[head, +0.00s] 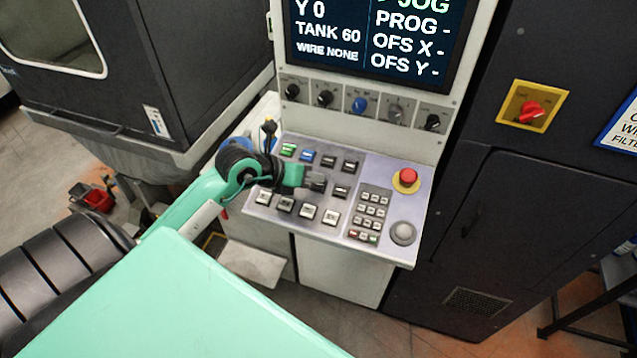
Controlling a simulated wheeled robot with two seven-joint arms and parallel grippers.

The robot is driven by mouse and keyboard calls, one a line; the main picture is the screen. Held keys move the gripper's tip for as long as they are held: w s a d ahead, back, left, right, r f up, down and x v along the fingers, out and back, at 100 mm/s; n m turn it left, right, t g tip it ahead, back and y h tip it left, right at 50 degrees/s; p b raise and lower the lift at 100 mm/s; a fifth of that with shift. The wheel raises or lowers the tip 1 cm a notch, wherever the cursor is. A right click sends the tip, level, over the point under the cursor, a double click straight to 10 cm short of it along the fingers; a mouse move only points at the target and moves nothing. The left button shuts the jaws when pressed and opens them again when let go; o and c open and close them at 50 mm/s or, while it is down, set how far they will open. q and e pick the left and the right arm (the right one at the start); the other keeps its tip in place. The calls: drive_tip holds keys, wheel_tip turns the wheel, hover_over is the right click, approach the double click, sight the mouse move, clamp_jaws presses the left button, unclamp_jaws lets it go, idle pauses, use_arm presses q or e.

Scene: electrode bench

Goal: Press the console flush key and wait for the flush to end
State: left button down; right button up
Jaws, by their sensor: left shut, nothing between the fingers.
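The console panel (380,247) slopes below the screen (375,35), which reads Y 0, TANK 60, WIRE NONE, PROG -, OFS X - and OFS Y -. The panel carries a green key (289,149), a blue key (307,156), several dark keys and a row of white keys. The key labels are too small to read, so I cannot tell which is the flush key. My left gripper (318,184) is shut and empty, with its tips over the middle of the keys. I cannot tell whether the tips touch a key; they hide part of the middle row. My right gripper is not in view.
A red stop button (407,176) on a yellow base, a keypad (371,213) and a grey round knob (402,233) are on the panel's right. Several rotary knobs, one blue (359,105), line the strip below the screen. A dark cabinet with a red switch (530,111) stands right.

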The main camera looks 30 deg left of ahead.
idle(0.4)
use_arm(q)
drive_tip(key=shift+f+b, duration=0.4)
drive_tip(key=shift+f, duration=0.05)
drive_tip(key=shift+w+f+b, duration=0.15)
drive_tip(key=shift+f+b, duration=0.15)
drive_tip(key=shift+f, duration=0.05)
idle(0.6)
drive_tip(key=shift+r, duration=0.1)
drive_tip(key=shift+s+r+p, duration=0.2)
drive_tip(key=shift+r+p, duration=0.4)
drive_tip(key=shift+r, duration=0.1)
drive_tip(key=r+p, duration=0.1)
drive_tip(key=r, duration=0.1)
drive_tip(key=s+r+p, duration=0.1)
drive_tip(key=r+p, duration=0.1)
drive_tip(key=shift+d+r, duration=0.1)
drive_tip(key=shift+r, duration=0.3)
idle(0.4)
